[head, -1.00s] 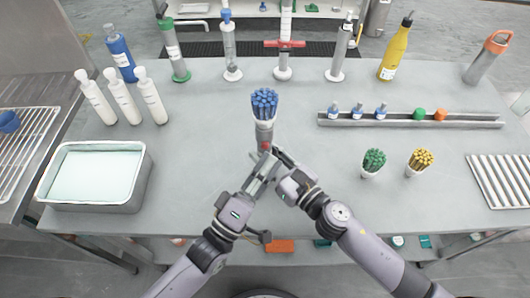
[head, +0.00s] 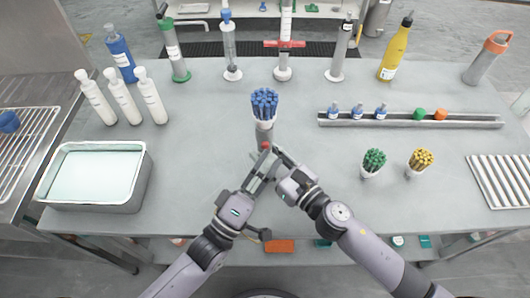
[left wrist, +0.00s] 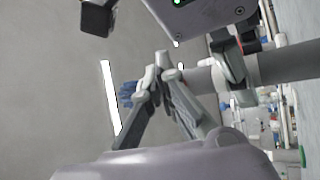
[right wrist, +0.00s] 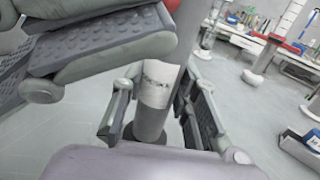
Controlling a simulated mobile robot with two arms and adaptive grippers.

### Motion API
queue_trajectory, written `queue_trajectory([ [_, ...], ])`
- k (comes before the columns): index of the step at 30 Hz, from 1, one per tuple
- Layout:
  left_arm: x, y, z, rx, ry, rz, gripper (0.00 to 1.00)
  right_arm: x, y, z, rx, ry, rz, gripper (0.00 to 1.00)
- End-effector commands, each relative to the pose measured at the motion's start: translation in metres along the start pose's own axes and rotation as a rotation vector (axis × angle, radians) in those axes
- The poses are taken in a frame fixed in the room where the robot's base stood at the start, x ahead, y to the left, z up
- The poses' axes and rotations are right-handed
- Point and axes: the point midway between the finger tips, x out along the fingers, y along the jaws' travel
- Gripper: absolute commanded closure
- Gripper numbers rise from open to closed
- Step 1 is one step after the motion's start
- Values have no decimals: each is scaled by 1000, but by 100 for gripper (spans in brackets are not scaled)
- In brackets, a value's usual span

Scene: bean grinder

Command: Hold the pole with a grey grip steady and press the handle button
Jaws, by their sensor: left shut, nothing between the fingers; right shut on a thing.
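A grey pole (head: 264,134) stands upright at the middle of the table. A small red button (head: 265,146) shows on its near side in the head view. My right gripper (head: 279,155) is shut around the pole from the right; the right wrist view shows the grey shaft with a pale label (right wrist: 157,84) between its fingers. My left gripper (head: 264,156) is shut and empty, its tips right by the button. In the left wrist view the closed fingertips (left wrist: 161,62) are beside the pole (left wrist: 267,66). Whether they touch the button cannot be told.
A bundle of blue sticks (head: 265,101) shows at the pole's upper end. Cups of green sticks (head: 373,161) and yellow sticks (head: 420,161) stand to the right. A steel tray (head: 143,186) and white bottles (head: 153,98) are at the left, a rail (head: 470,122) at the right.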

Motion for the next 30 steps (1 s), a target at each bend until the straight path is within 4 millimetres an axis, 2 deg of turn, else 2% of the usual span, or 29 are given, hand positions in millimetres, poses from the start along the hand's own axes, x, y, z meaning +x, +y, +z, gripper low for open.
queue_trajectory([
  [30, 6, -4, -5, 0, 0, 0, 100, 0, 0, 0, 0, 0, 0, 100],
])
